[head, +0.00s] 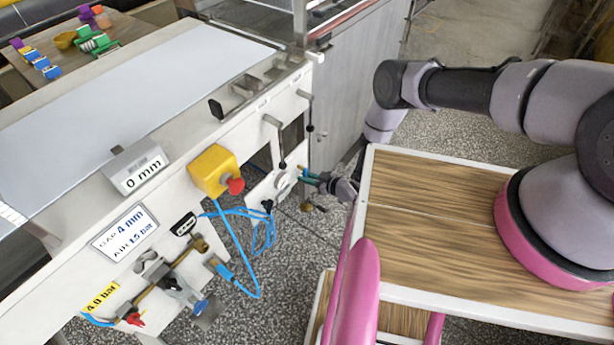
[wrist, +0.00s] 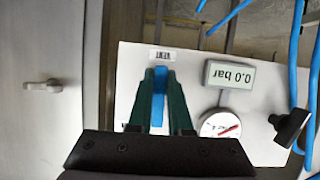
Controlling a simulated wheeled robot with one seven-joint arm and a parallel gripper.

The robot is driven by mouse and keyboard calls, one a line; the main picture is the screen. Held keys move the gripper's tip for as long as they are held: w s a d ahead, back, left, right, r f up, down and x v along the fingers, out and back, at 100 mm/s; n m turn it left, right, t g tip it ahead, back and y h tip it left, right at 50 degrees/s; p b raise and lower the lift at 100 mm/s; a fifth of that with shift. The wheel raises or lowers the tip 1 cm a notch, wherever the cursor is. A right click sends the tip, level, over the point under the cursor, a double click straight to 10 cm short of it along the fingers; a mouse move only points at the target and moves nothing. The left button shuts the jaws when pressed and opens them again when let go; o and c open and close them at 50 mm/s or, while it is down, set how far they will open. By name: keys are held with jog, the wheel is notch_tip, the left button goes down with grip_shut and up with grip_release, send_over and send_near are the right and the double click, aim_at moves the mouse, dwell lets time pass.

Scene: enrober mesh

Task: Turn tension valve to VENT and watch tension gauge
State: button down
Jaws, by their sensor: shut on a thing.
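The tension valve's blue handle (wrist: 160,90) stands between the dark green fingers of my gripper (wrist: 159,78), which is shut on it. The handle lies in line with the label VENT (wrist: 162,55), its end close to that label. A second label by the fingers is mostly hidden. Beside the handle, the round tension gauge (wrist: 221,125) has a red needle, and a grey display (wrist: 231,74) reads 0.0 bar upside down. In the head view my gripper (head: 314,177) is at the machine's front panel, right of the gauge (head: 283,182); the valve is largely covered there.
A black knob (wrist: 290,127) and blue hoses (wrist: 296,50) are near the gauge. A yellow box with a red button (head: 214,171) juts from the machine front to the left. Speckled floor is clear below.

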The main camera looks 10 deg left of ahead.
jog(key=shift+s+a, duration=0.1)
jog(key=c, duration=0.8)
grip_release()
jog(key=shift+c, duration=0.2)
jog(key=v, duration=1)
jog(key=shift+d+r, duration=0.25)
jog(key=shift+d, duration=0.1)
